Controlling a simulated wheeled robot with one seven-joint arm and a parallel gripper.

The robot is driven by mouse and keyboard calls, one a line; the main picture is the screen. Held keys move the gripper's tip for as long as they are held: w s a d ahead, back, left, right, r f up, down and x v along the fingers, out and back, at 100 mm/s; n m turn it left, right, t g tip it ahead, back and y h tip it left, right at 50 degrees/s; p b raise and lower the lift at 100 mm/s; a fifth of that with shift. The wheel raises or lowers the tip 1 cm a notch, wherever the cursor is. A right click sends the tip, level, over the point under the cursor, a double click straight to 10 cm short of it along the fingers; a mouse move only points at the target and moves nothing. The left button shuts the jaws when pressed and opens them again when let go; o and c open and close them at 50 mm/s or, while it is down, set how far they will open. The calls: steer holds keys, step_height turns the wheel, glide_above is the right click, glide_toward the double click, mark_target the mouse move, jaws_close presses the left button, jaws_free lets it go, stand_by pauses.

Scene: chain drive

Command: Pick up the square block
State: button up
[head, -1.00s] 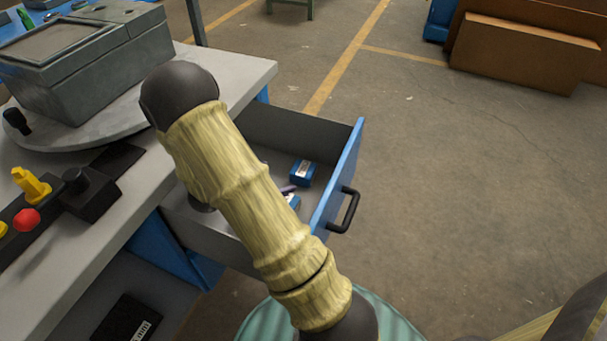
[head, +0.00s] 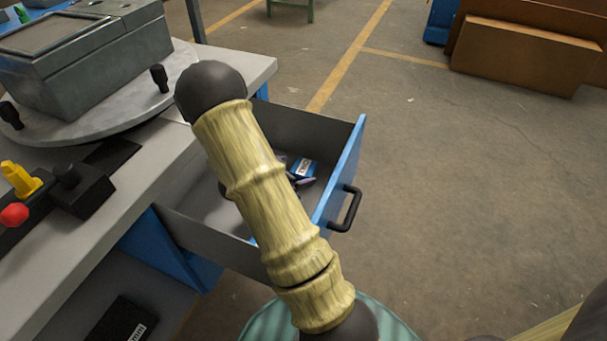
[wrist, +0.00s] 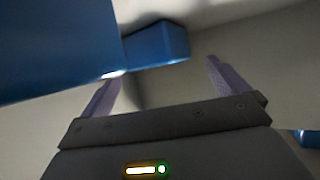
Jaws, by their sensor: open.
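A blue block with a white label (head: 304,168) lies in the open drawer (head: 190,226) in the head view. In the wrist view a blue block (wrist: 157,45) sits just ahead of the fingertips, between their lines; I cannot tell whether it is the same one. My gripper (wrist: 163,70) is open, its two purple fingers apart with nothing between them. In the head view my arm hides most of the gripper; a bit of purple shows beside the labelled block.
A large blue surface (wrist: 50,45) fills the wrist view's upper left, close to the left finger. Another blue piece (wrist: 304,136) shows at the right edge. The drawer's blue front (head: 341,175) and grey walls surround the space. The workbench (head: 100,240) stands left.

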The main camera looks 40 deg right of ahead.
mark_target(299, 171)
steer(key=shift+x, duration=1.25)
steer(key=c, duration=1.6)
step_height(299, 171, up, 10)
steer(key=p, duration=0.4)
